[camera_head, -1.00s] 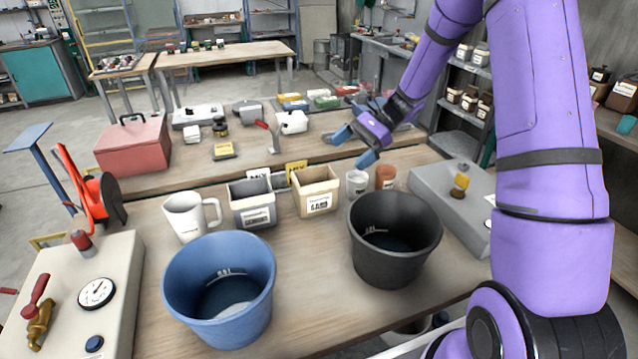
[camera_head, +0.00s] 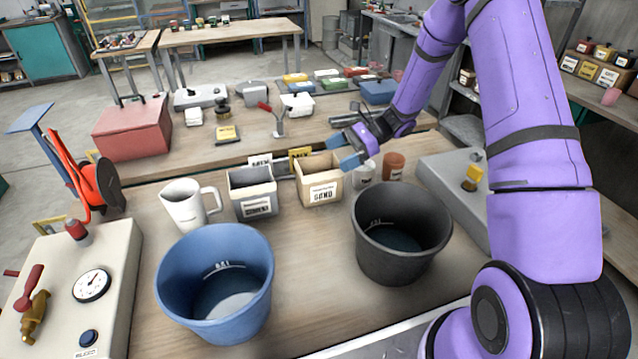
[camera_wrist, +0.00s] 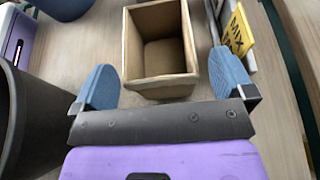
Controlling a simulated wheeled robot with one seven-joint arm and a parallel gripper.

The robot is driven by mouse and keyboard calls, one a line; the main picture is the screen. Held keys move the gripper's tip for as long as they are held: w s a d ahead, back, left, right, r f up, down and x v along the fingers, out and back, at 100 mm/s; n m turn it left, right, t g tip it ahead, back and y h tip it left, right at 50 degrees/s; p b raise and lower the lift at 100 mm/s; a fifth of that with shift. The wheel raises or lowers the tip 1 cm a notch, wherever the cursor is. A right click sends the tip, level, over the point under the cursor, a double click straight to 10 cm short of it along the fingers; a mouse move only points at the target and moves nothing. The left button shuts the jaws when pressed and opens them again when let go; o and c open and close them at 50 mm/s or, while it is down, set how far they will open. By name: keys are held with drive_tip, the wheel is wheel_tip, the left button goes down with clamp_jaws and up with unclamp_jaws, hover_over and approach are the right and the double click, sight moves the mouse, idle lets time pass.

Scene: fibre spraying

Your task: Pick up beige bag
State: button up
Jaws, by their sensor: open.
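The beige bag (camera_head: 318,192) is an open-topped, box-shaped container with a dark printed label. It stands upright on the front table behind the two buckets. In the wrist view the beige bag (camera_wrist: 160,50) lies ahead, its open top and empty-looking inside facing me. My gripper (camera_head: 347,151) is open, with blue fingertips just above and behind the bag's right rim. In the wrist view my gripper (camera_wrist: 164,86) has one finger on each side of the bag's near end, and nothing is held. Whether either finger touches the bag, I cannot tell.
A grey bag (camera_head: 252,206) stands left of the beige one, beside a white pitcher (camera_head: 186,206). A white cup (camera_head: 363,174) and a brown cup (camera_head: 394,166) stand to its right. A black bucket (camera_head: 400,250) and a blue bucket (camera_head: 215,300) stand in front.

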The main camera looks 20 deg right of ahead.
sight(324, 161)
drive_tip(key=x, duration=0.5)
drive_tip(key=shift+s, duration=0.2)
drive_tip(key=shift+r, duration=0.1)
drive_tip(key=c, duration=1.4)
drive_tip(key=shift+r, duration=0.1)
wheel_tip(324, 161, up, 10)
drive_tip(key=shift+f, duration=0.2)
